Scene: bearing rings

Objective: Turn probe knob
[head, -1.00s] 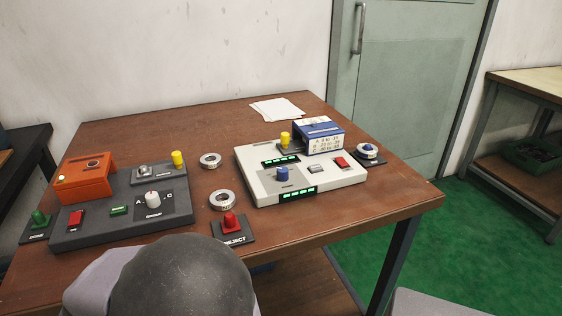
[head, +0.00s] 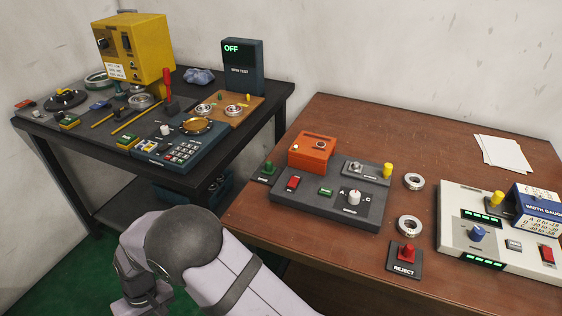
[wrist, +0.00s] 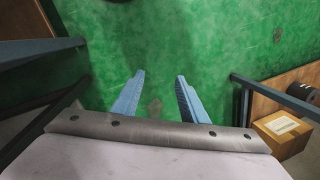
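No label that reads "probe" can be made out, so I cannot tell which knob is the probe knob. A blue knob (head: 477,233) stands on the white width gauge unit (head: 455,205) at the right of the head view. A white pointer knob (head: 354,198) stands on the dark panel with the orange block (head: 312,152). Another small pale knob (head: 165,129) is on the left bench. In the wrist view my gripper (wrist: 160,75) is open and empty, its two blue fingers apart above the green floor. In the head view my arm is at the lower left, away from the knobs.
The left bench holds a yellow machine (head: 134,48), a spin test display (head: 242,66) reading OFF and a keypad (head: 180,153). Two bearing rings (head: 413,181) (head: 410,225) and a red reject button (head: 407,253) are on the brown table. A cardboard box (wrist: 282,130) shows below.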

